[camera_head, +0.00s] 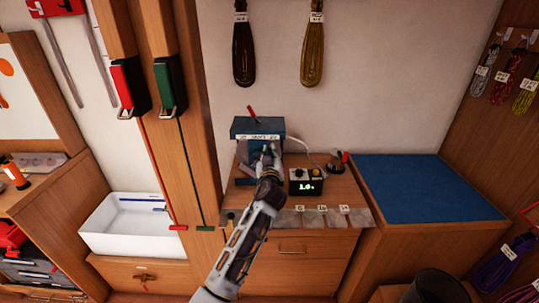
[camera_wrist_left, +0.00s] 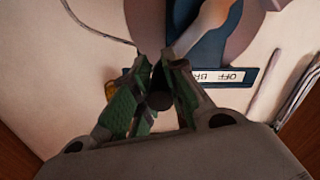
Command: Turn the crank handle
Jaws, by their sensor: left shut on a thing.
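The blue winding machine (camera_head: 243,124) stands on the wooden bench against the wall, with a white label strip and a red lever on top. My left gripper (camera_head: 268,160) is in front of it and hides most of its crank. In the left wrist view my left gripper (camera_wrist_left: 155,95) is shut on the dark grip of the crank handle (camera_wrist_left: 159,100), which sits between the green finger pads. A grey crank arm (camera_wrist_left: 204,28) runs up and away from the grip. My right gripper is not in view.
A blue mat (camera_head: 425,188) covers the counter at right. A white tray (camera_head: 105,240) is at left. Coiled lines (camera_head: 312,50) hang on the wall above.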

